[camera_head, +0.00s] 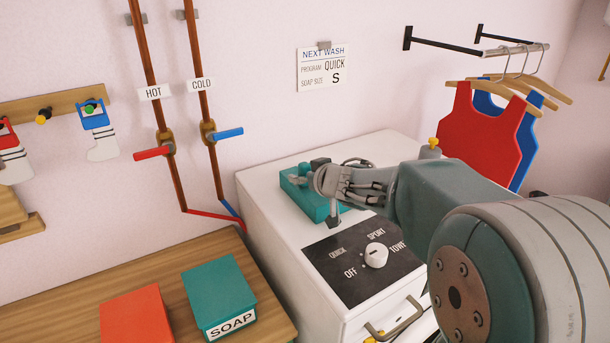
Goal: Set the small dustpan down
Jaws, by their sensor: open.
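A teal, flat-sided item (308,203) lies on top of the white washing machine (262,192), with a dark part at its back edge. I cannot tell whether it is the small dustpan, and no other dustpan shows. My gripper (317,197) is over this item, with one finger reaching toward its left part and the other pointing down near its right side. The gripper is open. Whether the fingers touch the item cannot be told. My wrist hides part of the machine top behind it.
The machine front has a dark dial panel (346,277) and a handle (396,318). A wooden bench (68,310) at left holds a red box (142,316) and a teal soap box (218,294). Pipes (201,110) with red and blue levers rise behind. Bibs (478,130) hang at right.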

